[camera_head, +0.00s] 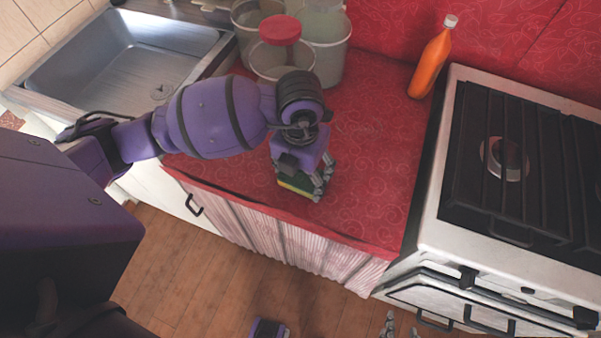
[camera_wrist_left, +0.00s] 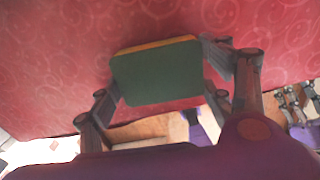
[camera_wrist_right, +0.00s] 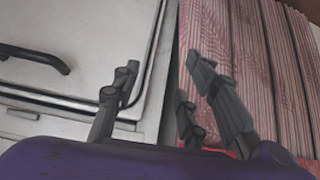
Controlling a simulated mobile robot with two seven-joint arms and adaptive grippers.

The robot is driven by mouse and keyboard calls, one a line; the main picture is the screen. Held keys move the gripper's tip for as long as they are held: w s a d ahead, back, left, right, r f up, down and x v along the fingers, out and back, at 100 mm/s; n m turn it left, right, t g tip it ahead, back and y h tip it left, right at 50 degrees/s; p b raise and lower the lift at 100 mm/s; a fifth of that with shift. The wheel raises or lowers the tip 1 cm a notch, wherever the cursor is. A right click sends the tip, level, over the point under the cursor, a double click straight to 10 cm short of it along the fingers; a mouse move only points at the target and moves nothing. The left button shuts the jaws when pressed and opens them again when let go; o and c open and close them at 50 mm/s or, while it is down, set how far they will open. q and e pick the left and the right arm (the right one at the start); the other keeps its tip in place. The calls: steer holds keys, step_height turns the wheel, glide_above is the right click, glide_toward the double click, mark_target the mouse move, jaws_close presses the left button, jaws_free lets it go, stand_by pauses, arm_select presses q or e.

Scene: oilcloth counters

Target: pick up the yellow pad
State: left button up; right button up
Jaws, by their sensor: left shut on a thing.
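The yellow pad (camera_head: 295,188) is a small block with a dark green face and a yellow layer, near the front edge of the red counter. In the left wrist view the green face of the pad (camera_wrist_left: 160,76) fills the space between the fingers, with a thin yellow strip along its far edge. My left gripper (camera_head: 304,178) is shut on it, with fingers at both sides. I cannot tell whether the pad touches the cloth. My right gripper (camera_wrist_right: 165,85) is open and empty, low in front of the cabinets; its fingers show at the head view's bottom edge.
The red oilcloth counter (camera_head: 372,170) has free room right of the pad. Clear containers, one with a red lid (camera_head: 280,30), stand behind my left arm. An orange bottle (camera_head: 432,62) stands at the back, by the stove (camera_head: 440,215). A metal sink (camera_head: 125,60) is left.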

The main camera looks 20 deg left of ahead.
arm_select(q)
steer(key=shift+r, duration=0.5)
steer(key=s+d+r+p, duration=0.3)
steer(key=s+d+r, duration=0.1)
steer(key=s+r, duration=0.7)
steer(key=shift+s+d+r, duration=0.2)
steer(key=shift+s+r, duration=0.2)
steer(key=shift+s, duration=0.75)
